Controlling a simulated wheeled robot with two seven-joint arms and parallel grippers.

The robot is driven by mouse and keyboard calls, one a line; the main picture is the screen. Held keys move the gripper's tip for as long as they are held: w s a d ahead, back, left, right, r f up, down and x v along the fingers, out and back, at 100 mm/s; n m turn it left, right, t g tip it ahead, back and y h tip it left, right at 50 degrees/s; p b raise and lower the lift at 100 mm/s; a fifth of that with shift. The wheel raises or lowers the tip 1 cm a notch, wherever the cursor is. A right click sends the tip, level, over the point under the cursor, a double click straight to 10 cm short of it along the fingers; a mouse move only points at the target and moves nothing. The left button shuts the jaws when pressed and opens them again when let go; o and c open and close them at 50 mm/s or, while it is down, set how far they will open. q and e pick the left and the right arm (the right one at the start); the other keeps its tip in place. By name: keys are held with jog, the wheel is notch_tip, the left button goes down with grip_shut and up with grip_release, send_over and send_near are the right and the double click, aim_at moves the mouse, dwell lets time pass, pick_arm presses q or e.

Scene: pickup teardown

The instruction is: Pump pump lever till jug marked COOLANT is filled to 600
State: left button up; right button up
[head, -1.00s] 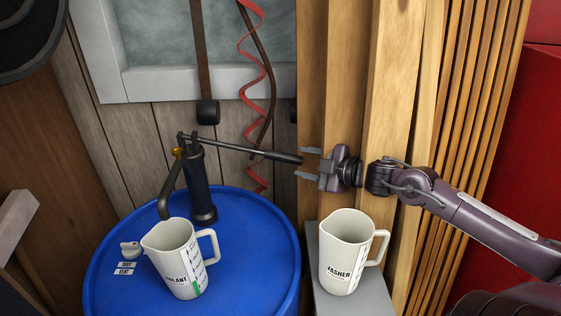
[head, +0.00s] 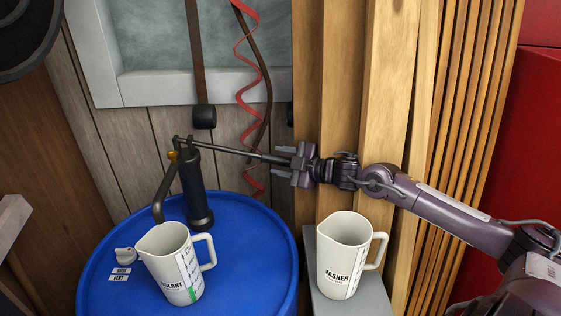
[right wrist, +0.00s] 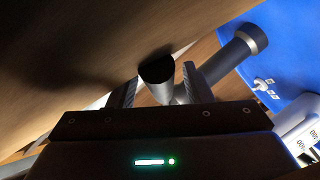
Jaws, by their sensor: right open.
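The COOLANT jug (head: 172,268) stands upright on the blue drum (head: 248,258), below the pump's spout. A green strip shows low on its side scale; I cannot read the level. The hand pump (head: 193,188) stands on the drum, and its lever (head: 235,153) reaches right, sloping slightly down. My right gripper (head: 292,157) is open at the lever's handle end. In the right wrist view, the round lever end (right wrist: 157,76) lies between the two open fingers, with a gap visible. My left gripper is not in view.
The WASHER jug (head: 343,258) stands on a grey stand (head: 327,298) right of the drum, below my right arm. A red coiled hose (head: 250,90) hangs behind the lever. Wooden posts (head: 345,95) rise close behind my gripper. A grey cap (head: 125,255) sits beside the VENT label.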

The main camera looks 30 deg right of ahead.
jog(key=shift+w+a, duration=0.15)
jog(key=shift+w, duration=0.1)
grip_shut()
dwell(0.3)
